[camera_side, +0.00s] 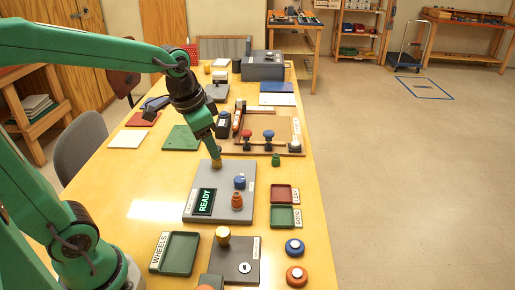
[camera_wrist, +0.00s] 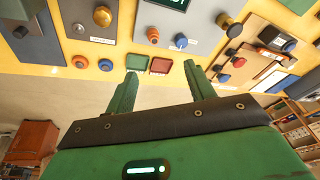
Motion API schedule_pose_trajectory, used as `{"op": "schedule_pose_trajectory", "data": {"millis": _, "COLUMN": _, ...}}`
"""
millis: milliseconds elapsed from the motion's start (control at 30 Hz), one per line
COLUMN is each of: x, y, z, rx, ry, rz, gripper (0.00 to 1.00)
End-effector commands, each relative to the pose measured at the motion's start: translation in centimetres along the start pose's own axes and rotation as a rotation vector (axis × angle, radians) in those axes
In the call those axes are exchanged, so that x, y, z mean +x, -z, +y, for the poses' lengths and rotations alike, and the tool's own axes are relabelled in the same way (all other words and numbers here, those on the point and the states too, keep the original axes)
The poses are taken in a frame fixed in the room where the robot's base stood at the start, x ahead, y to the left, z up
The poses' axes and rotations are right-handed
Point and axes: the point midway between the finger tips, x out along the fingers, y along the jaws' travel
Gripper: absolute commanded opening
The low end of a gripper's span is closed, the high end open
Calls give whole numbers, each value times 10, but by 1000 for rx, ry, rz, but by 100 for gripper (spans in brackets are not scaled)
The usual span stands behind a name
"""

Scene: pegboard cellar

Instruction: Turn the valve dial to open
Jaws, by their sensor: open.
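No label that I can read marks the valve dial. A grey panel (camera_side: 207,180) with a lit READY display (camera_side: 204,202) bears a blue knob (camera_side: 240,181), an orange stepped knob (camera_side: 237,202) and a brass knob (camera_side: 216,162). The wrist view shows the brass knob (camera_wrist: 224,20), blue knob (camera_wrist: 181,41) and orange knob (camera_wrist: 152,35) ahead of my fingers. Another brass knob (camera_side: 222,236) is on a dark panel (camera_side: 243,250) nearer the front. My gripper (camera_wrist: 161,69) is open with nothing between its fingers. In the side view it reaches down beside the grey panel's brass knob.
A red tray (camera_side: 282,194) and green tray (camera_side: 283,218) lie right of the grey panel. A green WHEELS tray (camera_side: 177,253) is at the front left. Blue (camera_side: 294,248) and orange (camera_side: 296,276) buttons stand at the front right. A wooden board (camera_side: 270,130) with knobs lies behind.

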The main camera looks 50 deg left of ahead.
Motion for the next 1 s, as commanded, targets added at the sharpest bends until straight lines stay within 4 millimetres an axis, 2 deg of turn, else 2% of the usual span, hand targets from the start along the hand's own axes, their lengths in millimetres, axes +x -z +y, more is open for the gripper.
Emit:
{"op": "schedule_pose_trajectory", "data": {"millis": 200, "x": 30, "y": 24, "z": -16, "rx": 87, "ry": -22, "rz": -69, "gripper": 54}}
{"op": "schedule_pose_trajectory", "data": {"millis": 533, "x": 86, "y": 52, "z": -39, "rx": 222, "ry": -68, "rz": -160, "gripper": 54}}
{"op": "schedule_pose_trajectory", "data": {"millis": 800, "x": 134, "y": 65, "z": -54, "rx": 319, "ry": -112, "rz": -220, "gripper": 54}}
{"op": "schedule_pose_trajectory", "data": {"millis": 1000, "x": 152, "y": 68, "z": -60, "rx": 356, "ry": -130, "rz": -238, "gripper": 54}}
